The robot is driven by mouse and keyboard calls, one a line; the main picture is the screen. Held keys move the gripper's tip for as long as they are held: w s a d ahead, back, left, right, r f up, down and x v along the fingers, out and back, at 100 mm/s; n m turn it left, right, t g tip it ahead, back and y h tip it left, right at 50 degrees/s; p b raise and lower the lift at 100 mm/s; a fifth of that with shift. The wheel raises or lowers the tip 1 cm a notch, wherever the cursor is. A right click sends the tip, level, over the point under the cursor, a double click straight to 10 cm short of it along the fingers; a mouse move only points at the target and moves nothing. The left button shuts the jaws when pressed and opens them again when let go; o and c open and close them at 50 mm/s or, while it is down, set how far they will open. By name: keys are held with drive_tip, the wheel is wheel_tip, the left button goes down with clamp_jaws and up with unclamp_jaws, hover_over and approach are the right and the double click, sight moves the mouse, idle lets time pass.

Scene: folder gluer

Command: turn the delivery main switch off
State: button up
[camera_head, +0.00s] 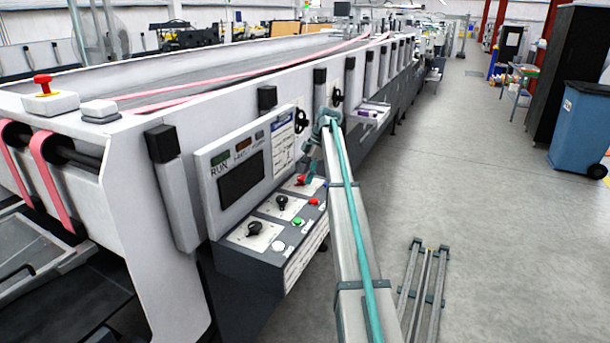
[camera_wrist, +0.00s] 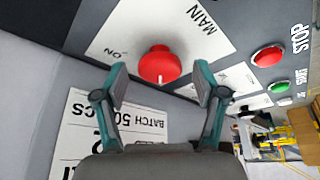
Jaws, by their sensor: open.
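The main switch is a round red knob (camera_wrist: 159,64) on a white plate (camera_wrist: 193,32) lettered MAIN, with ON at its left in the wrist view. A small white mark shows on the knob's lower edge. My gripper (camera_wrist: 160,83) is open, one finger to each side of the knob and apart from it. How far the fingertips are above the panel is hard to tell. In the head view the red knob (camera_head: 301,180) sits at the far end of the sloped control panel, just below my gripper, which my arm partly hides.
Red (camera_wrist: 268,56) and green (camera_wrist: 280,87) push buttons lie beside the switch. Black selector knobs (camera_head: 254,229) share the panel. A display box (camera_head: 240,180) rises behind it, bearing a paper sheet (camera_head: 283,143).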

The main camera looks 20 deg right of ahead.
drive_tip(key=v, duration=1.2)
